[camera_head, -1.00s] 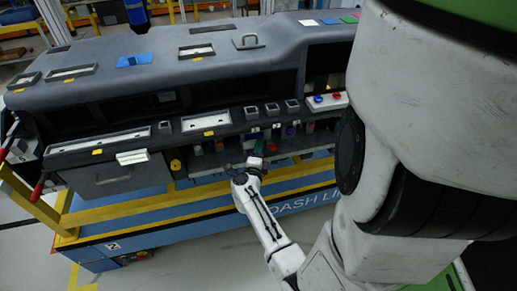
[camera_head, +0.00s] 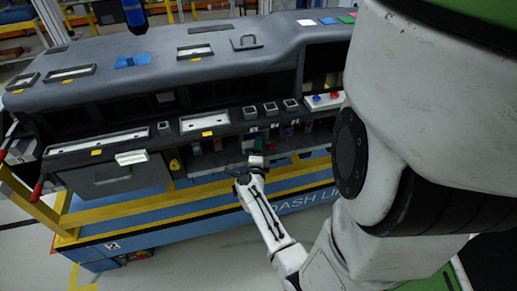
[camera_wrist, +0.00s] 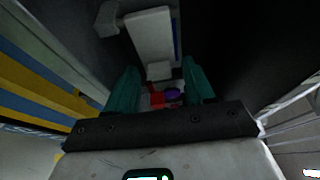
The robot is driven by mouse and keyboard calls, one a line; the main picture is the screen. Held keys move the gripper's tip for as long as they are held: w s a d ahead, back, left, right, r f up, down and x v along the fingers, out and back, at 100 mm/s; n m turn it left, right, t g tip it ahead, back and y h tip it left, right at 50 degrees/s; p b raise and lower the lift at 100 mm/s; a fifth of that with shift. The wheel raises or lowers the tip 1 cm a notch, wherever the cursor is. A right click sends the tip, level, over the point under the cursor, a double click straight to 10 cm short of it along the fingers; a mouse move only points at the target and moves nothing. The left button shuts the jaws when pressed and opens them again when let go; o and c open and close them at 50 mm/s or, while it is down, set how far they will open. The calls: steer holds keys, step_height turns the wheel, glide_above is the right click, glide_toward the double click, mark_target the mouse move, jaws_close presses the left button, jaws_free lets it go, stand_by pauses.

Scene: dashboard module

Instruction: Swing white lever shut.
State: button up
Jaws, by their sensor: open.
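In the wrist view, a white flat lever-like piece (camera_wrist: 152,38) hangs in front of my gripper, with a smaller white end near the fingertips. I cannot tell whether it touches them. My gripper (camera_wrist: 160,88) has two teal fingers spread apart, with nothing clearly held between them. In the head view, my gripper (camera_head: 248,164) is at the front lower shelf of the dashboard module (camera_head: 220,62); its fingertips are hard to make out.
Red and purple items (camera_wrist: 165,97) lie beyond my fingers, inside the dark recess. Yellow rails and the blue base (camera_head: 140,222) run below the module. A red-tipped handle (camera_head: 38,188) sticks out at left.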

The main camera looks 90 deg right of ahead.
steer(key=a+b, duration=0.1)
steer(key=a, duration=0.9)
steer(key=shift+w+a, duration=0.3)
steer(key=shift+a, duration=0.1)
steer(key=shift+w, duration=0.1)
